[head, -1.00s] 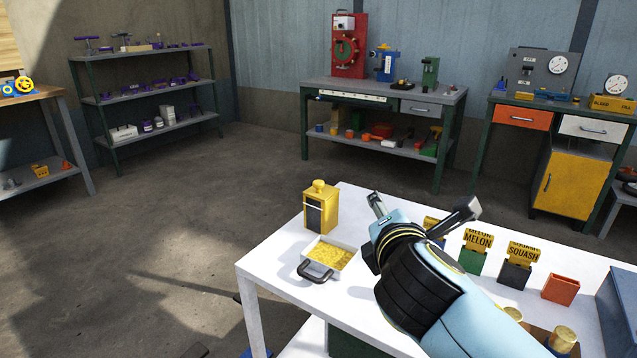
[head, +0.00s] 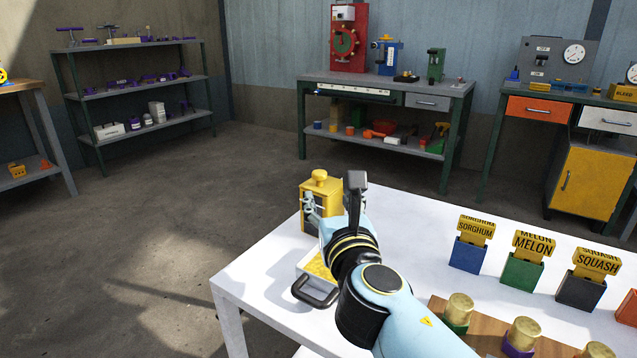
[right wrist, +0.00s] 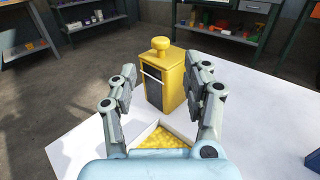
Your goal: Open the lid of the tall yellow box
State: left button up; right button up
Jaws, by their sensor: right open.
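The tall yellow box (head: 326,191) stands upright at the far left corner of the white table, with a yellow lid and round knob (head: 320,176) on top. A dark panel covers its front. In the right wrist view the box (right wrist: 172,82) stands ahead, between and beyond the fingers, with its lid down and its knob (right wrist: 161,46) in plain sight. My right gripper (head: 334,204) is open and empty, in front of the box; in the head view it hides part of the box. In the right wrist view the open fingers (right wrist: 160,98) do not appear to touch it. My left gripper is not in view.
A white tray of yellow grains with a dark handle (head: 315,292) sits just in front of the box, partly under my right arm. Labelled sorghum (head: 469,254), melon (head: 522,271) and squash (head: 580,290) bins stand to the right. The white table (head: 259,267) is bare around its left edge.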

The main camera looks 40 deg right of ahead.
aim_at(321, 177)
jog(key=x, duration=1)
jog(key=shift+w+d+f, duration=0.1)
jog(key=shift+w+d, duration=0.15)
jog(key=shift+w, duration=0.05)
grip_shut()
